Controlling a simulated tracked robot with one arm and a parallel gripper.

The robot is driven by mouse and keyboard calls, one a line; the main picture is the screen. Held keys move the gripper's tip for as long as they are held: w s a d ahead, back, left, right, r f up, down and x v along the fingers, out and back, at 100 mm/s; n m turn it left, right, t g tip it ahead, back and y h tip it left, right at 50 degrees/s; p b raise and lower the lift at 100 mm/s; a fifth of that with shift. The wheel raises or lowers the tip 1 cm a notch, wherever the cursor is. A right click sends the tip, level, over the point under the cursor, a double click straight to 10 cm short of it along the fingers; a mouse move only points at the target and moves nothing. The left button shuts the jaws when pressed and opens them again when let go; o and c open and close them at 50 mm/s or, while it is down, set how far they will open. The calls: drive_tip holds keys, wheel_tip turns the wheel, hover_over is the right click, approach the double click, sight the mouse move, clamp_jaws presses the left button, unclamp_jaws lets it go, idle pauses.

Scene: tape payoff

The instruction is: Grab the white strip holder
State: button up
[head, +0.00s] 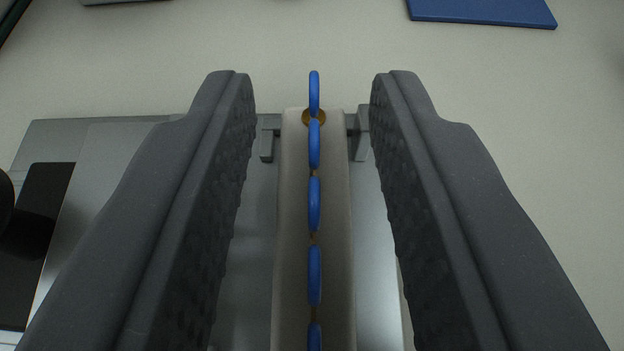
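The white strip holder (292,200) is a long, narrow, off-white bar running up the middle of the head view. Several blue discs (314,204) stand edge-on in a row along it, and a small brass-coloured round part shows at its far end. My gripper (313,95) is open, with one dark grey ribbed finger on each side of the holder. A clear gap shows between each finger and the holder. The near end of the holder runs out of the bottom of the picture.
A grey metal plate (110,165) lies under the holder, with small grey brackets (267,138) beside its far end. A dark block (40,215) is at the left. A blue flat object (483,12) lies at the top right. The pale surface beyond is mostly clear.

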clamp_jaws()
